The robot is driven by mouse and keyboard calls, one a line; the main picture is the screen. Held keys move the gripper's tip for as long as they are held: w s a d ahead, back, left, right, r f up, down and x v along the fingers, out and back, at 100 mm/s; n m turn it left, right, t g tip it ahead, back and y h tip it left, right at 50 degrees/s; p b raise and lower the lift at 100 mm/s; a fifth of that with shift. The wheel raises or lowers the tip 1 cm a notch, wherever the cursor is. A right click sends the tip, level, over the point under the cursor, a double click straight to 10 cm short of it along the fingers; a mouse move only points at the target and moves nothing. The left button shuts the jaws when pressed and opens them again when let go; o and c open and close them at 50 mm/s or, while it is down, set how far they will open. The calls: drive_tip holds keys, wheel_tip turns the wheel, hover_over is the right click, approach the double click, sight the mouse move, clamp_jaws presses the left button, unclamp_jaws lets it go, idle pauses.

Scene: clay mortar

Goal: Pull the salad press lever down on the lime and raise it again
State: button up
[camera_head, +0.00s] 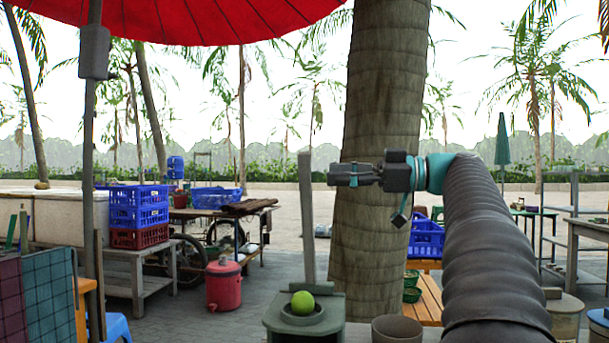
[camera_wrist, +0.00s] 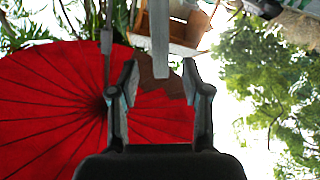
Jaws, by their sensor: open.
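The press lever (camera_head: 306,220) is a grey bar standing almost upright from the back of the grey press (camera_head: 275,325). The green lime (camera_head: 303,302) sits in the round cup (camera_head: 318,318) on top of the press, in front of the lever's foot. My gripper (camera_head: 331,174) points left in the head view, at the height of the lever's upper part and a little to its right. In the wrist view my gripper (camera_wrist: 162,72) is open and empty, and the lever's end (camera_wrist: 160,45) shows between and beyond the fingertips; no contact is visible.
A brown bowl (camera_head: 397,329) stands right of the press, and a thick palm trunk (camera_head: 380,120) rises behind my gripper. A red cooler (camera_head: 223,284) and blue crates (camera_head: 139,208) stand at left. A red umbrella (camera_head: 190,18) hangs overhead. Air around the lever's top is clear.

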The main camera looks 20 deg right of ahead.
sight(310, 174)
drive_tip(key=x, duration=0.7)
drive_tip(key=shift+c, duration=0.3)
clamp_jaws()
